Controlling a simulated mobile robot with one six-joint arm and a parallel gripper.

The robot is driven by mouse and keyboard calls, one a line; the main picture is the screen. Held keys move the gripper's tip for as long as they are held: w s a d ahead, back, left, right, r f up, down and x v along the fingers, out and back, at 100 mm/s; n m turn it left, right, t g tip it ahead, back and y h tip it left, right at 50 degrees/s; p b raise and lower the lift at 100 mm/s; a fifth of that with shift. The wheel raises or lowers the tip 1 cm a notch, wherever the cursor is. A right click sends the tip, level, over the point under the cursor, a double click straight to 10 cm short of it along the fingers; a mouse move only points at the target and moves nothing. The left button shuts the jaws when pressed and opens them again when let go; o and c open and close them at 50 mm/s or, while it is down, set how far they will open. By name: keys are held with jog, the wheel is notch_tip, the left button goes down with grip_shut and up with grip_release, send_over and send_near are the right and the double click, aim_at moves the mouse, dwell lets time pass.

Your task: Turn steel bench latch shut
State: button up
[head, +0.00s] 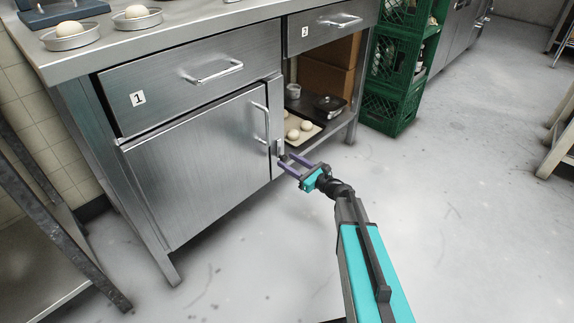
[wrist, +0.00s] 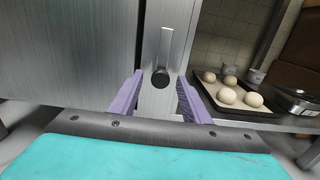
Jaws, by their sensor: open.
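The steel bench latch (head: 279,147) is on the upright post at the right of the cupboard door (head: 200,165). In the wrist view the latch (wrist: 165,47) is a narrow upright bar above a dark round pivot (wrist: 160,78). The door looks closed, its edge beside the post. My gripper (head: 287,162) is at latch height, just in front of the post. In the wrist view its purple fingers (wrist: 160,88) are open, one on each side of the post, with the pivot between them. I cannot tell whether they touch anything.
A tray of dough balls (head: 306,135) and a lidded pan (head: 328,105) stand on the open shelf right of the post. Green crates (head: 390,105) are stacked further right. A dark metal frame (head: 60,220) stands at the left. The floor (head: 470,200) to the right is clear.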

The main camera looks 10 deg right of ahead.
jog(key=shift+w+a, duration=0.15)
jog(key=shift+w, duration=0.1)
jog(key=shift+c, duration=0.3)
